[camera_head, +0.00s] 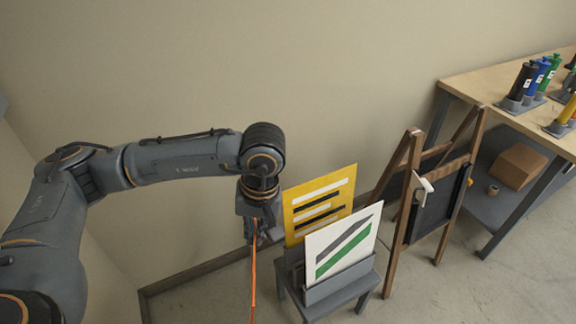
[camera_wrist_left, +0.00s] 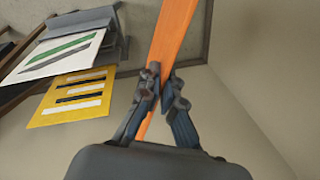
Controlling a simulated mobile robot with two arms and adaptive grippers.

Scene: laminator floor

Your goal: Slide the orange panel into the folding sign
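My left gripper (camera_head: 254,236) is shut on the orange panel (camera_head: 253,282), which hangs down from it and appears nearly edge-on in the head view. In the left wrist view the orange panel (camera_wrist_left: 176,32) passes between the two fingers (camera_wrist_left: 160,80). The folding sign (camera_head: 402,220) is a brown wooden A-frame standing open on the floor, right of the gripper and apart from it. It has a dark board (camera_head: 436,212) and a small white piece (camera_head: 422,187) near its left leg. My right gripper is not in view.
A grey stand (camera_head: 345,287) between the gripper and the sign holds a yellow panel (camera_head: 319,205) and a white panel with green and grey stripes (camera_head: 342,245). A workbench (camera_head: 480,85) with several bottles stands at right, a cardboard box (camera_head: 518,165) on its lower shelf. A wall is behind.

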